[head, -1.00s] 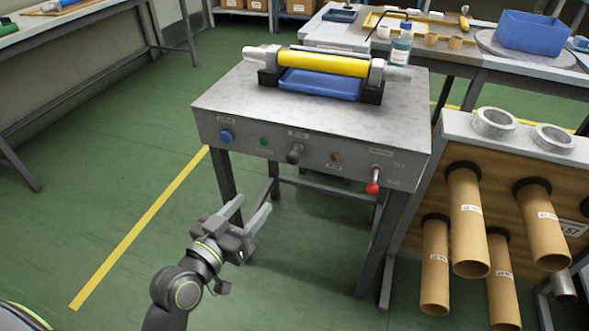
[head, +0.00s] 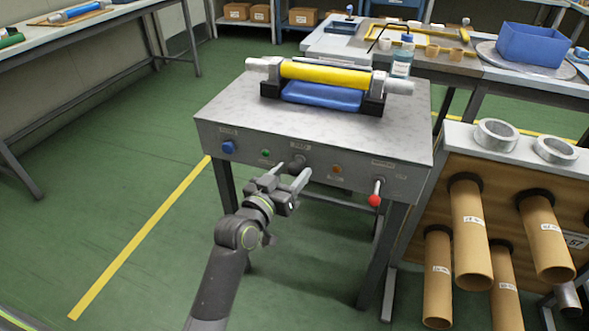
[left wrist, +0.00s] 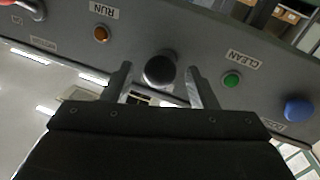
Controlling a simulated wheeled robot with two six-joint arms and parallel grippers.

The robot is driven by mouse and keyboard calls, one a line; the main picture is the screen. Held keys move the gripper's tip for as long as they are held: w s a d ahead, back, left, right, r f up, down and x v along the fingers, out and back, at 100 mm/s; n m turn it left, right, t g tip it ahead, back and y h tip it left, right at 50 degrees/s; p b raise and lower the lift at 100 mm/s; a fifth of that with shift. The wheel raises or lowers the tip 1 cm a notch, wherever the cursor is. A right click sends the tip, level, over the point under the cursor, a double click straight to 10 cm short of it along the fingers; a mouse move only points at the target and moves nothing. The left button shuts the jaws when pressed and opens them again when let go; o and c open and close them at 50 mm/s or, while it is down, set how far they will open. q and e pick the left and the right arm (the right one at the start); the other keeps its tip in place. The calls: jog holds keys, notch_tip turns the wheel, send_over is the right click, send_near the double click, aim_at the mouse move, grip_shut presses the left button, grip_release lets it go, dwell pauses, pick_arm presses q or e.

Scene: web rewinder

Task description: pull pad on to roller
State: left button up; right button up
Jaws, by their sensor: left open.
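The yellow roller (head: 325,76) lies across the top of the grey machine (head: 270,115), between two metal end blocks. The blue pad (head: 322,96) sits just in front of and below it; whether they touch is unclear. On the front panel is a black knob (head: 297,163), also in the left wrist view (left wrist: 160,70). My left gripper (head: 289,175) is open at the panel's middle. In the left wrist view its fingers (left wrist: 160,85) stand on either side of the knob, with visible gaps. My right gripper is not in view.
The panel also has a blue button (head: 228,147), a green light (head: 265,153), an amber light (head: 336,169) and a red-tipped lever (head: 375,198). A rack with cardboard tubes (head: 470,235) stands at the right. Green floor is clear at the left.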

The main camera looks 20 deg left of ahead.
pick_arm(q)
jog(key=shift+x, duration=1.05)
